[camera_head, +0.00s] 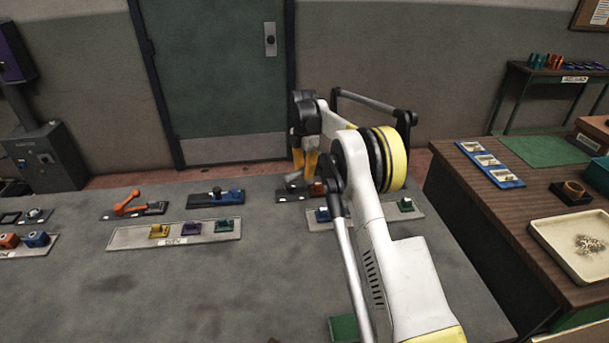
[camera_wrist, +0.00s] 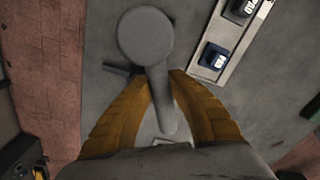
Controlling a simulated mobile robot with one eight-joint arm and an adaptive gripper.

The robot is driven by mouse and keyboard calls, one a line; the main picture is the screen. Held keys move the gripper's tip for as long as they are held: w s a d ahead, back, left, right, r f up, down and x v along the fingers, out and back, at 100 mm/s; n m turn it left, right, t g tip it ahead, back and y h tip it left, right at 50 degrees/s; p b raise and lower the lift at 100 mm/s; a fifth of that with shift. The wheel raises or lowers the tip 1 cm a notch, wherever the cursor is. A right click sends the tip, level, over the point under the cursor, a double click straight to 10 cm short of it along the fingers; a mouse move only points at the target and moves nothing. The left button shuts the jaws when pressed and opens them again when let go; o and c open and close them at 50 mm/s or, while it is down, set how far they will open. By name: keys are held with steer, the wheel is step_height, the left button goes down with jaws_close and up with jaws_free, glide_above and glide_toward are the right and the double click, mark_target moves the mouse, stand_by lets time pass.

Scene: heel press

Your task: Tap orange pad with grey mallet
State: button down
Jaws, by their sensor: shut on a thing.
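In the wrist view, my gripper (camera_wrist: 162,82) has its two yellow-orange fingers shut around the handle of a grey mallet (camera_wrist: 146,38). The mallet's round head is beyond the fingertips. In the head view, my gripper (camera_head: 303,172) is at the far side of the grey table, with a small grey part of the mallet (camera_head: 293,181) showing beside it. An orange-red patch (camera_head: 318,188) shows on a dark base right by the gripper, partly hidden by my arm. An orange block (camera_head: 8,241) sits at the far left. I cannot tell which one is the orange pad.
On the grey table (camera_head: 240,290), an orange lever (camera_head: 128,204) and a blue block (camera_head: 229,197) stand on dark bases. A wooden table with a cream tray (camera_head: 555,257) is at right. The table's front is largely clear.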

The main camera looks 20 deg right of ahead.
stand_by(0.4)
stand_by(1.1)
step_height(320, 180, down, 5)
steer(key=b, duration=0.2)
steer(key=shift+f+b, duration=0.2)
steer(key=shift+b, duration=0.2)
steer(key=shift+r+p, duration=1.6)
steer(key=shift+r, duration=0.95)
steer(key=shift+r+p, duration=1.45)
steer(key=shift+r, duration=1.05)
